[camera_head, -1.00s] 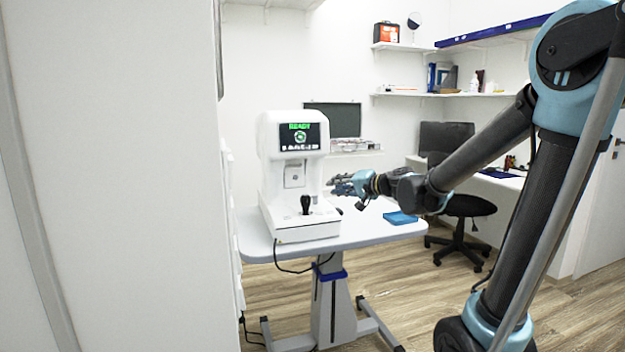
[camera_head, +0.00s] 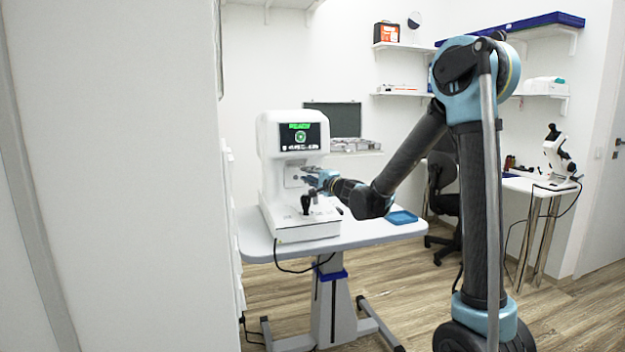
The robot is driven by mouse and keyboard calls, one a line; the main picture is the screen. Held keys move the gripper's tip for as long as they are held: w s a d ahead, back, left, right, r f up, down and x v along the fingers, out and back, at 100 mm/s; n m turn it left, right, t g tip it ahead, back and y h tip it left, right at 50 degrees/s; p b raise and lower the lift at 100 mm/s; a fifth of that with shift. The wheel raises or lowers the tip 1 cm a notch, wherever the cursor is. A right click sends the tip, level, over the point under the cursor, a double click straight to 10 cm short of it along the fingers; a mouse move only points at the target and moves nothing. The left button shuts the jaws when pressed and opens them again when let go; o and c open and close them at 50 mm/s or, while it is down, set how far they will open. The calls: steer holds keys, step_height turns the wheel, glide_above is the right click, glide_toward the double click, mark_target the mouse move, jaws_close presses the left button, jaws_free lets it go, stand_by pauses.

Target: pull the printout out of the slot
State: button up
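The white eye-test machine (camera_head: 268,150) stands on a pale table (camera_head: 262,247), with a lit screen (camera_head: 300,136) at its top. A pale panel (camera_head: 292,178) shows below the screen on its front. My gripper (camera_head: 308,177) is at the front of the machine, near the right side of this panel. Its fingers are small and partly merge with the machine, so I cannot tell whether they are open or shut or touching anything. I cannot make out the printout or its slot. A black joystick (camera_head: 306,203) stands on the machine's base just below my gripper.
A blue tray (camera_head: 401,217) lies on the table right of the machine. A cable (camera_head: 290,270) hangs from the table's front. A black chair (camera_head: 446,205) and a side table with a white instrument (camera_head: 556,160) stand behind my arm. The floor (camera_head: 400,290) in front is clear.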

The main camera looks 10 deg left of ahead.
steer(key=x, duration=0.8)
jaws_close()
stand_by(0.5)
steer(key=s+d, duration=0.4)
steer(key=s, duration=0.2)
stand_by(1.1)
steer(key=shift+s, duration=0.1)
